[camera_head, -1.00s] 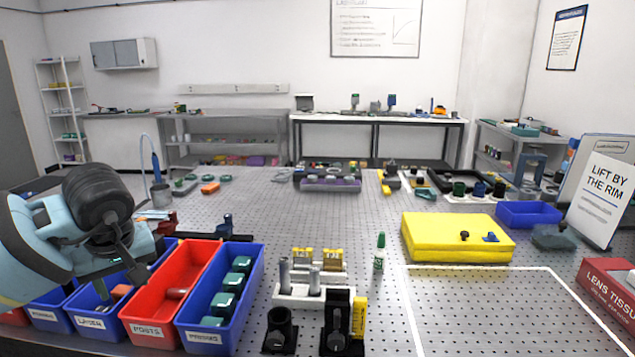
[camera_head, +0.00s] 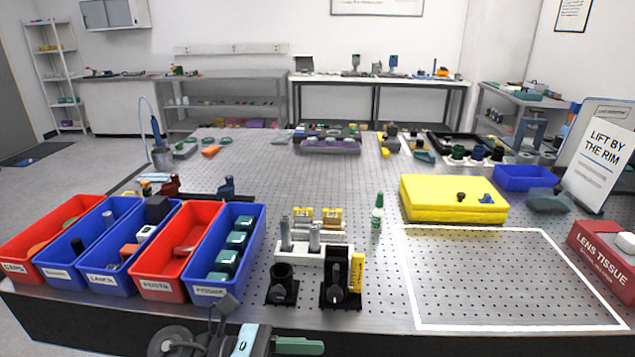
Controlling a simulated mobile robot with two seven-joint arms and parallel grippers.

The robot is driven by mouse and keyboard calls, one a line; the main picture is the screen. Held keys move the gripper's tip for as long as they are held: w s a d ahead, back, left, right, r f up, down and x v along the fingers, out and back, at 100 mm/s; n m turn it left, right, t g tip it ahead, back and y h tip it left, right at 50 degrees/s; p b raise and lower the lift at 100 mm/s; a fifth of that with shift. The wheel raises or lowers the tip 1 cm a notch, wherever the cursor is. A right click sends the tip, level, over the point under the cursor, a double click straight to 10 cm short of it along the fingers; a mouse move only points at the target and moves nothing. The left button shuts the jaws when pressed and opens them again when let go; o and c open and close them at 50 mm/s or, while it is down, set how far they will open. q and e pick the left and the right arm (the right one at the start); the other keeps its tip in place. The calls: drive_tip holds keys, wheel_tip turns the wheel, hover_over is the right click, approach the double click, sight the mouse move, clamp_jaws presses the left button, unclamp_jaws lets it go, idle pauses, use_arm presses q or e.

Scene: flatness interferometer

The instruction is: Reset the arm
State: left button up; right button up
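My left arm (camera_head: 240,342) shows only in part at the bottom edge, left of centre, just in front of the bench's front edge. Dark and grey joint parts and a green piece (camera_head: 298,346) are visible there. Its fingers cannot be made out clearly, and I see nothing held. It is below the blue prisms bin (camera_head: 228,291) and apart from the bins. My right arm and gripper are not in view.
Red and blue labelled bins, including the red posts bin (camera_head: 160,290), line the bench's left front. A white post rack (camera_head: 318,252), black holders, a yellow case (camera_head: 452,199) and a lens tissue box (camera_head: 601,268) stand on the perforated bench. The white-outlined area (camera_head: 500,280) is empty.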

use_arm(q)
drive_tip(key=a+f+n+t+y, duration=0.35)
drive_tip(key=n+t, duration=0.25)
drive_tip(key=n, duration=0.5)
drive_tip(key=s+a+f+n+t+y, duration=0.1)
drive_tip(key=a+f+n+t+y, duration=0.3)
drive_tip(key=n, duration=0.7)
drive_tip(key=a+f+n+t+y, duration=0.15)
drive_tip(key=f+n+t, duration=0.45)
drive_tip(key=n, duration=0.6)
drive_tip(key=s+a+f+n+g+y, duration=0.3)
drive_tip(key=s+f+n, duration=0.4)
drive_tip(key=s, duration=0.3)
drive_tip(key=s+a+f+n+g+y+p, duration=0.1)
drive_tip(key=s+a+f+n+g+y, duration=0.2)
drive_tip(key=s+a+f+n, duration=0.3)
drive_tip(key=s+f+n, duration=0.1)
drive_tip(key=s+f, duration=0.3)
drive_tip(key=shift+a+n+g+y, duration=0.15)
drive_tip(key=shift+n+g+y, duration=0.25)
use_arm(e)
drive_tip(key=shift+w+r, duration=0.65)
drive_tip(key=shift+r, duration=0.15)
use_arm(q)
drive_tip(key=shift+r, duration=0.1)
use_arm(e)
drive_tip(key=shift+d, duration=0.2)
